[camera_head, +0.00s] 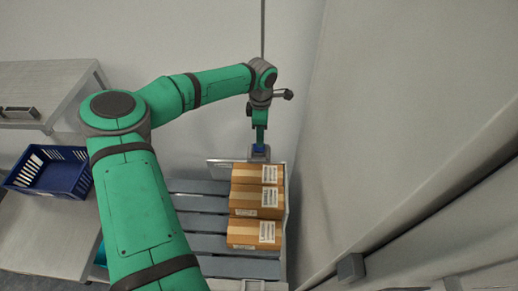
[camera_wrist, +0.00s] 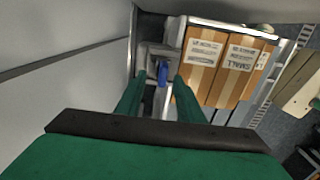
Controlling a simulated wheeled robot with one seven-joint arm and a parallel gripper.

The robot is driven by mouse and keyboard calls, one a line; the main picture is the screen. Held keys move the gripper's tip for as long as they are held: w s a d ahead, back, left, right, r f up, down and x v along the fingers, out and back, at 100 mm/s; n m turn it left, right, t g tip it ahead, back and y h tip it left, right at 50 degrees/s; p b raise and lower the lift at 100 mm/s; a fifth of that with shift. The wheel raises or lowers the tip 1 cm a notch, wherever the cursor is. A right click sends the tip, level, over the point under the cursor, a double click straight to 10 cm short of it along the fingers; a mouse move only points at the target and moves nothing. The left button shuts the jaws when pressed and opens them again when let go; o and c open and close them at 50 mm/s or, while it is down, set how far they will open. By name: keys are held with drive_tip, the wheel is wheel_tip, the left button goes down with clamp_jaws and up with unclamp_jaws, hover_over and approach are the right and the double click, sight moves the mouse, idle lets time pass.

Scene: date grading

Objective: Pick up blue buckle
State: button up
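The blue buckle (camera_wrist: 162,73) is small and upright in the wrist view, beside a grey metal part (camera_wrist: 150,50). It also shows as a blue spot (camera_head: 258,148) below my gripper in the head view. My gripper (camera_wrist: 157,82) is open, its two green fingers apart with the buckle seen between their tips. I see a gap to each finger, so it is not held. In the head view my gripper (camera_head: 260,130) points down just above the buckle. I cannot tell whether the fingertips are level with it.
Several brown boxes (camera_head: 255,203) stand in a row on a grey slatted pallet or cart (camera_head: 200,221), close to the buckle. A wall (camera_head: 400,120) rises at the right. A blue basket (camera_head: 66,168) sits on a shelf at the left.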

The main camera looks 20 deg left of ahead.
sight(259, 149)
drive_tip(key=f, duration=0.5)
drive_tip(key=shift+s+a+f, duration=0.2)
drive_tip(key=shift+s+f, duration=0.05)
drive_tip(key=shift+f, duration=0.1)
drive_tip(key=shift+d, duration=0.15)
clamp_jaws()
